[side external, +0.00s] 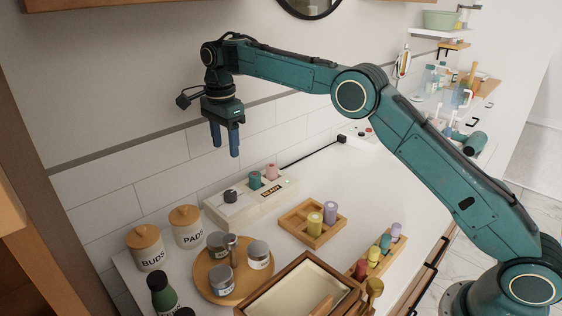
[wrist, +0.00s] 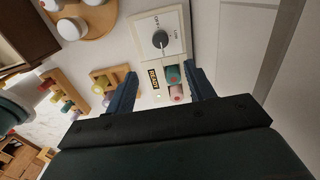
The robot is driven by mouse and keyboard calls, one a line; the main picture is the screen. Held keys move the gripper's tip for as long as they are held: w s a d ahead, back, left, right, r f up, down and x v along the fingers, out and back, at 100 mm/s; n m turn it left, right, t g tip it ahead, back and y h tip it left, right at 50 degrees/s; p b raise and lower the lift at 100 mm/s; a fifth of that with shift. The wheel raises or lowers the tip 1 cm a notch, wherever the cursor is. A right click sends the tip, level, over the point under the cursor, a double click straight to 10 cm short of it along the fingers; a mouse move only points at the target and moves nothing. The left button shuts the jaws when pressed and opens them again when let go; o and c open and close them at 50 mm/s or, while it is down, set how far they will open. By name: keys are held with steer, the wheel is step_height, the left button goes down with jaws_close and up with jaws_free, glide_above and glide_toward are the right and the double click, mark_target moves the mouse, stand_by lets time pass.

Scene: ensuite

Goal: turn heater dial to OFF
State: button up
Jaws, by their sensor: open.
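The heater (side external: 252,203) is a long cream box on the counter against the tiled wall. Its dark round dial (side external: 231,196) sits at the left end; the dial also shows in the wrist view (wrist: 160,39) on a pale plate with small markings around it. I cannot tell for sure which marking the dial points to. A teal roller (wrist: 173,74) and a pink roller (wrist: 176,92) sit in the heater beside a READY label (wrist: 153,79). My gripper (side external: 226,151) is open and empty, fingers down, well above the heater and apart from the dial.
A round wooden tray (side external: 207,281) with several jars stands in front of the heater's left end. BUDS (side external: 149,255) and PADS (side external: 187,232) jars stand at left. A wooden tray (side external: 300,234) holds yellow and purple rollers. The air around my gripper is clear.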

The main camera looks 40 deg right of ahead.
mark_target(230, 193)
steer(key=shift+w+f, duration=0.1)
steer(key=shift+f, duration=0.3)
step_height(230, 193, down, 13)
steer(key=shift+f, duration=0.2)
stand_by(0.6)
steer(key=c, duration=1)
